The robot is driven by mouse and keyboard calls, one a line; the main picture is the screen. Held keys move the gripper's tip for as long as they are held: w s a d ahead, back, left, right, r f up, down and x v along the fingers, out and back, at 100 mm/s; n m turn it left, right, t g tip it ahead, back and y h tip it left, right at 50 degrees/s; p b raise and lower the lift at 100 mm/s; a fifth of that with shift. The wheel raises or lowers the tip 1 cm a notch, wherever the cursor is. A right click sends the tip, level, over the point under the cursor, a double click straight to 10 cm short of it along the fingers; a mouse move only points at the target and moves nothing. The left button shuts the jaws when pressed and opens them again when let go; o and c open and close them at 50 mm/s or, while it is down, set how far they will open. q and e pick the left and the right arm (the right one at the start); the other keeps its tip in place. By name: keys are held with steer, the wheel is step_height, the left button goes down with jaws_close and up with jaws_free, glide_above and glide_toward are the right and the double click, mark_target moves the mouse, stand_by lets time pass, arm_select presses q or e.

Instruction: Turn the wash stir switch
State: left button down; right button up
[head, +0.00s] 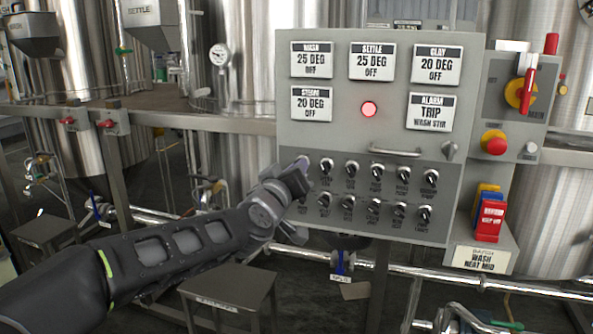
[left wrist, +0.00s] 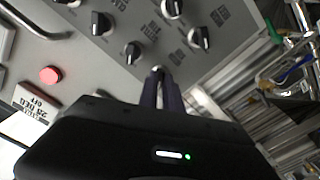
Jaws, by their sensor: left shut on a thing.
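A grey control panel (head: 390,140) carries two rows of black rotary switches with small labels that I cannot read clearly. My left gripper (head: 303,166) is at the left end of the top row, and its fingers cover the switch there. In the left wrist view, the fingers of my left gripper (left wrist: 160,80) are shut on a switch (left wrist: 158,69), of which only the tip shows. I cannot read its label, so the pictures do not confirm that it is the wash stir switch. My right gripper is not in view.
A neighbouring switch (head: 326,166) stands close to the right of my fingers. A red lamp (head: 369,109) is lit. The alarm display (head: 432,111) reads TRIP WASH STIR. A handle (head: 395,152) juts out above the switches. A red stop button (head: 495,143) is at the right.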

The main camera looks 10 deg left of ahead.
arm_select(q)
steer(key=c, duration=1.5)
jaws_free()
steer(key=s, duration=0.7)
steer(key=shift+s+a, duration=0.25)
steer(key=shift+s, duration=0.15)
